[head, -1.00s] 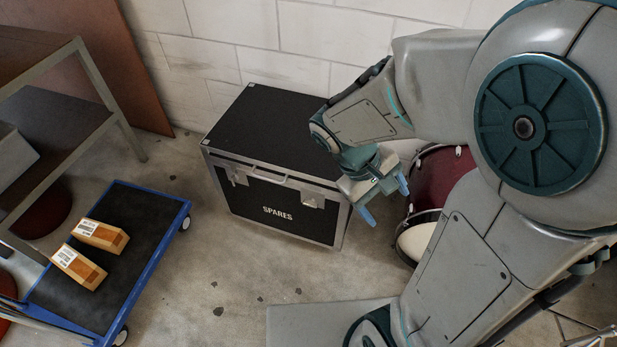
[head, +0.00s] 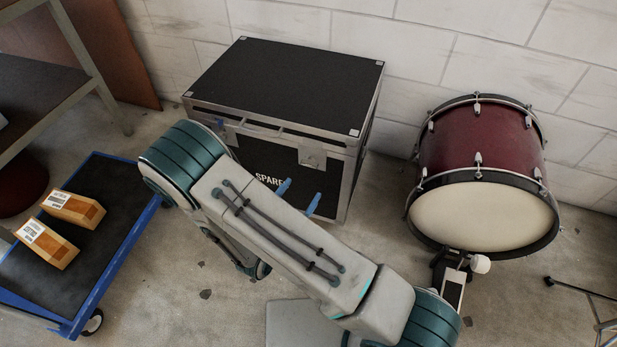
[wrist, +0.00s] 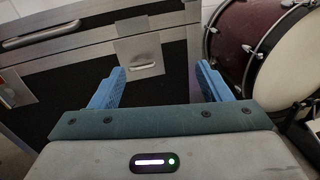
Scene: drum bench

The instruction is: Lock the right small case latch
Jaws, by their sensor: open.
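The black case (head: 285,85) with silver edges and the word SPARES stands on the floor against the wall. Its right latch (head: 312,156) is a silver plate on the front, near the right corner; it also shows in the wrist view (wrist: 143,62), just beyond and between my fingers. I cannot tell whether it is locked. The left latch is mostly hidden behind my arm, with a blue bit showing near it. My gripper (head: 298,197) is open and empty, its blue fingers in front of the case below the right latch. In the wrist view my gripper (wrist: 163,85) shows both fingers apart, touching nothing visible.
A red bass drum (head: 480,175) with its pedal (head: 455,285) stands to the right of the case. A blue-edged cart (head: 110,215) with two cardboard boxes stands at left. Floor is clear between case and drum.

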